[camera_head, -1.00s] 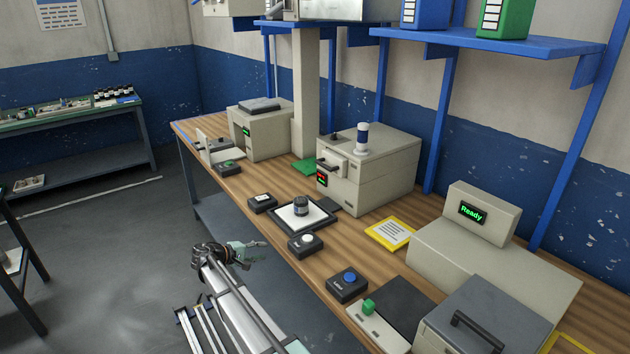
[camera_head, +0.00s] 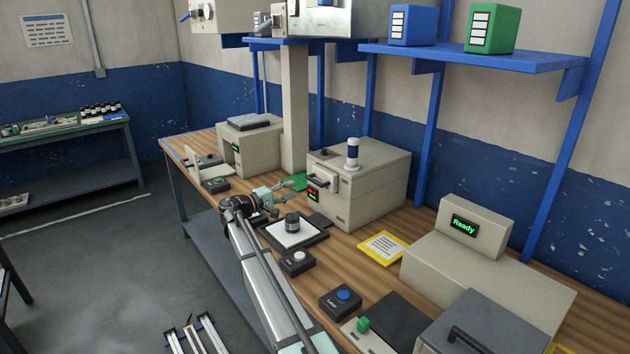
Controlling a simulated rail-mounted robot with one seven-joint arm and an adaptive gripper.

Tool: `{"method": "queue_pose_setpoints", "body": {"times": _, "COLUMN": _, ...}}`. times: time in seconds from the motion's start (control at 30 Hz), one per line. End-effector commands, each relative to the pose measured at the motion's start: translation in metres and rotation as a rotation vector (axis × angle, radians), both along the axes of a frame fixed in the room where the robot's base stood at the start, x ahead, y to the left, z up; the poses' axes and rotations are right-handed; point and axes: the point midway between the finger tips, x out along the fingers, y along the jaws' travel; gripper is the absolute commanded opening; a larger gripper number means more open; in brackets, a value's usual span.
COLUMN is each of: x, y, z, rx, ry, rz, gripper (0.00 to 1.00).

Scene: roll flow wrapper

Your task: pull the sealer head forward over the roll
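A beige box machine (camera_head: 365,190) stands on the bench, with a pale block and dark handle (camera_head: 319,182) on its front and a red display below. I take this front as the sealer head; the frames do not confirm it. A small dark roll (camera_head: 291,221) stands upright on a white, black-framed plate (camera_head: 312,236) in front of the machine.
Small button boxes, one white-topped (camera_head: 297,261) and one blue-topped (camera_head: 341,301), lie along the bench's front edge. A yellow-framed sheet (camera_head: 383,247) lies right of the machine. Another beige machine (camera_head: 250,145) stands further back, near a pale column (camera_head: 294,110).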

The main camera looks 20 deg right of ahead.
Motion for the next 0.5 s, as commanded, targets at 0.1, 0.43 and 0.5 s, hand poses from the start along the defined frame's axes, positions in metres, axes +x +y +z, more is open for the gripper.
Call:
{"method": "queue_pose_setpoints", "body": {"times": 0.1, "x": 0.007, "y": -0.025, "z": 0.002, "rx": 0.0, "ry": 0.001, "rz": -0.002, "gripper": 0.4}}
{"method": "queue_pose_setpoints", "body": {"times": 0.43, "x": 0.022, "y": -0.084, "z": 0.002, "rx": 0.001, "ry": 0.001, "rz": -0.001, "gripper": 0.4}}
{"method": "queue_pose_setpoints", "body": {"times": 0.5, "x": 0.024, "y": -0.093, "z": 0.001, "rx": 0.001, "ry": 0.001, "rz": 0.0, "gripper": 0.4}}
